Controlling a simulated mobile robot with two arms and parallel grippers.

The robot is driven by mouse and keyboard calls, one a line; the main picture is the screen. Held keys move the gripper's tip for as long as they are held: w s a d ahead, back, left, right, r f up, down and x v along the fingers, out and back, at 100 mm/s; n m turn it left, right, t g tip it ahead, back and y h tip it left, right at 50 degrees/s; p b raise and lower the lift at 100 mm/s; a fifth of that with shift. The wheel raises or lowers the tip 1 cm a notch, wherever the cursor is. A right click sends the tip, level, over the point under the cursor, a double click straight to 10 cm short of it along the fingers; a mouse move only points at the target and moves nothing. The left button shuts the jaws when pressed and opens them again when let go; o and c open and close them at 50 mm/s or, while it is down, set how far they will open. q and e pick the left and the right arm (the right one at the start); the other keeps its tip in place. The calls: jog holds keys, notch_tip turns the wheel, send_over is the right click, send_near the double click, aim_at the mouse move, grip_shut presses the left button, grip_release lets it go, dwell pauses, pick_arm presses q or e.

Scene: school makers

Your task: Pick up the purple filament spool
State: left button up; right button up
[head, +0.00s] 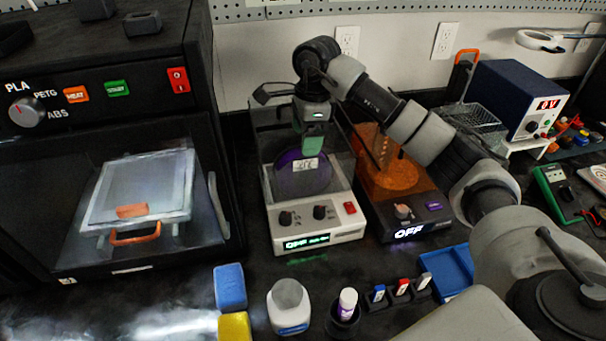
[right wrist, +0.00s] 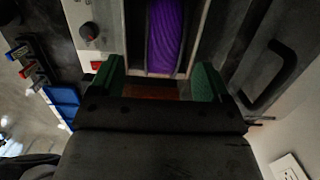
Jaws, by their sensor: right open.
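The purple filament spool (head: 290,182) stands on edge inside the white-based filament dryer (head: 340,229), with a pale label on its face. In the right wrist view the spool (right wrist: 165,35) shows edge-on between the walls of a slot. My right gripper (head: 314,142) is above the spool, pointing down into the top of the dryer. In the right wrist view the green fingers of the gripper (right wrist: 159,70) are open, one on each side of the spool's line. No contact with the spool is visible. My left gripper is not in view.
An orange-lidded dryer (head: 433,216) stands close on the right. A large black oven (head: 225,130) stands on the left. A white bottle (head: 290,318), a glue stick (head: 347,302) and a blue tray (head: 446,270) are in front. My right arm spans the right side.

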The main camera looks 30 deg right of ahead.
aim_at(302, 158)
jog(key=f, duration=0.4)
jog(key=f+p, duration=0.1)
jog(key=f, duration=0.2)
jog(key=shift+w+a, duration=0.3)
jog(key=shift+r, duration=0.1)
jog(key=c, duration=1.2)
